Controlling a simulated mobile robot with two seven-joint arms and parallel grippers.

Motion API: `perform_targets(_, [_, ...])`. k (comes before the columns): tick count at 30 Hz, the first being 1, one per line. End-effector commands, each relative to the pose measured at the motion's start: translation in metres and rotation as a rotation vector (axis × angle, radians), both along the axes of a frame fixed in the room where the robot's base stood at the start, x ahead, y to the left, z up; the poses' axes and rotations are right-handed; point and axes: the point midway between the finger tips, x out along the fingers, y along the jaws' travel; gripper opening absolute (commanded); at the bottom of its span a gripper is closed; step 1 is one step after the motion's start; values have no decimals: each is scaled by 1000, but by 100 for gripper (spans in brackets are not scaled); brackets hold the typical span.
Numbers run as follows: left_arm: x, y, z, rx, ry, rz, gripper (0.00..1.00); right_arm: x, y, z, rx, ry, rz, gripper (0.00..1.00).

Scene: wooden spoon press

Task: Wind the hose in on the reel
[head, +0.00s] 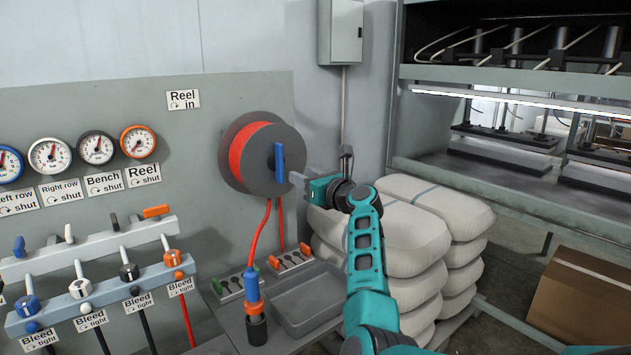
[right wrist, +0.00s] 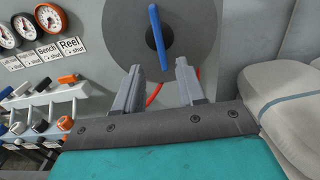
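The grey hose reel (head: 297,157) is on the wall panel, wound with orange hose (head: 243,152). A blue handle bar (head: 280,163) stands upright on its face; it also shows in the right wrist view (right wrist: 157,38). The hose end hangs down to a blue and black fitting (head: 254,300) at the bench. My right gripper (head: 293,178) is just right of the handle. In the right wrist view its fingers (right wrist: 160,75) are apart with nothing between them, and the handle lies beyond the tips. My left gripper is not in view.
A "Reel in" label (head: 183,99) is above left of the reel. Gauges (head: 138,141) and valve levers (head: 174,258) are at left. A grey tray (head: 307,299) is on the bench below. White sacks (head: 403,228) are stacked beside my right arm, with the press (head: 510,150) beyond.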

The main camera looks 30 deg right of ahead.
Motion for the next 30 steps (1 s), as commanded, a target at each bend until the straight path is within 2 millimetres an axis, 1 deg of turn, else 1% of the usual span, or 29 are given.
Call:
perform_targets(1, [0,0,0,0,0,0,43,-7,0,-1,-2,1,0,39])
perform_targets(6, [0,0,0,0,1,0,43,-25,-2,-1,-1,1,-1,39])
perform_targets(10, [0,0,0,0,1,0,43,-33,-2,0,0,1,0,39])
perform_targets(15, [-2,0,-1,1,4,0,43,-37,-2,-1,1,2,0,39])
perform_targets(28, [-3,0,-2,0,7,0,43,-37,-2,0,0,1,0,39])
perform_targets(30, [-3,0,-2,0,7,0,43,-37,-2,-3,-11,5,-1,39])
